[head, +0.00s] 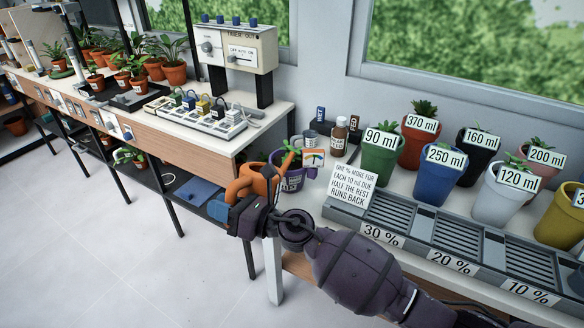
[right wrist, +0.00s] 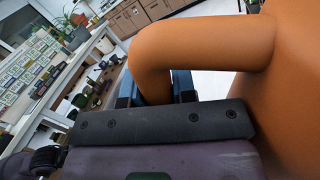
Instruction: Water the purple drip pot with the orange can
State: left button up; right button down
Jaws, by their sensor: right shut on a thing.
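My right gripper (head: 232,212) is shut on the orange can (head: 252,180). In the right wrist view the blue fingers (right wrist: 184,88) close around the can's thick handle (right wrist: 195,52), and part of the orange body fills the right edge. In the head view the can is in the air near the left end of the right bench. Its spout reaches up and right, in front of the purple pot (head: 293,184). The pot holds a green plant and is partly hidden by the can. I cannot tell whether spout and pot touch, or whether water flows. My left gripper is not in view.
A slotted grey drip tray (head: 400,215) is marked 30 %, 20 % and 10 %. Behind it stand several labelled pots, including a green one (head: 380,160) and a blue one (head: 432,183). A text sign (head: 353,188) leans nearby. A control box (head: 236,47) stands on the left bench.

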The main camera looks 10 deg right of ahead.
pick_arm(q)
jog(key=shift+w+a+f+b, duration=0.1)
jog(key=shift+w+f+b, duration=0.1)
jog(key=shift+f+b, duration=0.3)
pick_arm(e)
notch_tip(320, 180, down, 3)
jog(key=shift+r+n, duration=0.15)
jog(key=shift+n, duration=0.55)
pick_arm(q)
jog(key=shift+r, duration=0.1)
pick_arm(e)
jog(key=shift+r, duration=0.1)
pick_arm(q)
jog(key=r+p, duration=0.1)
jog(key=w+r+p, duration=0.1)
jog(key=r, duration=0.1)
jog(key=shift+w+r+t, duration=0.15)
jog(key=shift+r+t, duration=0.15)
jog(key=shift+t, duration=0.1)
pick_arm(e)
notch_tip(320, 180, up, 4)
jog(key=shift+f, duration=0.2)
